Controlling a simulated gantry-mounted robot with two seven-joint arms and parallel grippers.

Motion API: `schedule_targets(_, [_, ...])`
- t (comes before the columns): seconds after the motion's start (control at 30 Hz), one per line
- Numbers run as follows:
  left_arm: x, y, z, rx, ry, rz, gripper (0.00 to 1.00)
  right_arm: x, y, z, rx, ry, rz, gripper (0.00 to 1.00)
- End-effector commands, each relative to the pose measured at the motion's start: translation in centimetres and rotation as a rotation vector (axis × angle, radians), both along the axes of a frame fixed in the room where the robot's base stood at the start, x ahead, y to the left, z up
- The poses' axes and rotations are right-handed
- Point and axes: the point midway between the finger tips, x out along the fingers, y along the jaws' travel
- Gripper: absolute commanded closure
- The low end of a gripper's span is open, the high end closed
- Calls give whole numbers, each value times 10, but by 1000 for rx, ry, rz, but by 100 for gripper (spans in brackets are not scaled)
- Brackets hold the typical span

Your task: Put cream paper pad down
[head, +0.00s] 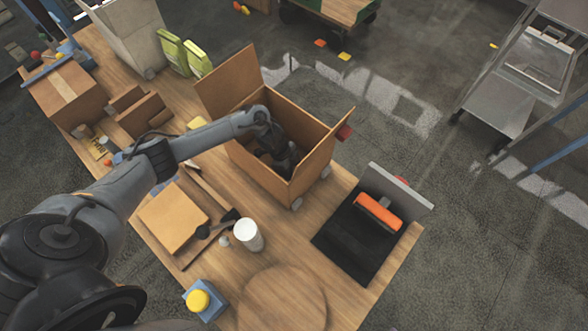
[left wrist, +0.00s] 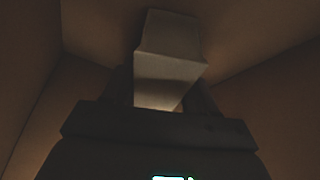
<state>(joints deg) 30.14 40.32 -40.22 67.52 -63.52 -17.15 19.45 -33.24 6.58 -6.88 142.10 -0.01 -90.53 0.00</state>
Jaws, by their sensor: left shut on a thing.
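My left gripper (head: 280,160) reaches down inside an open cardboard box (head: 318,160) on the wooden table. In the left wrist view my left gripper (left wrist: 163,92) is shut on a pale block, the cream paper pad (left wrist: 168,68). The pad stands out between the fingers, with dim brown box walls around it. The view is dark, and I cannot tell whether the pad touches the box floor. In the head view the pad is hidden by my gripper and the box walls. My right gripper is not in view.
Right of the box is a black tray (head: 340,246) with an orange-handled tool (head: 379,213). A white cup (head: 247,235), a tan board (head: 173,218) and a yellow-topped blue item (head: 198,301) stand in front. Box flaps rise at the back left.

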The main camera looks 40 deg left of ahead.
Motion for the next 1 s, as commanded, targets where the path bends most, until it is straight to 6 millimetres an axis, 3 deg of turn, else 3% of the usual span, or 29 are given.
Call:
schedule_targets(0.27, [0,0,-4,0,0,0,72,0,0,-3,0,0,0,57])
schedule_targets(0.3, [0,0,-3,0,0,0,40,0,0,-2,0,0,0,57])
schedule_targets(0.47, [0,0,-3,0,0,0,18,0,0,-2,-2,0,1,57])
schedule_targets(0.77, [0,0,-1,0,0,0,18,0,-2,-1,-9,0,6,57])
schedule_targets(1.0, [-2,8,19,1,-2,0,18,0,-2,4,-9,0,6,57])
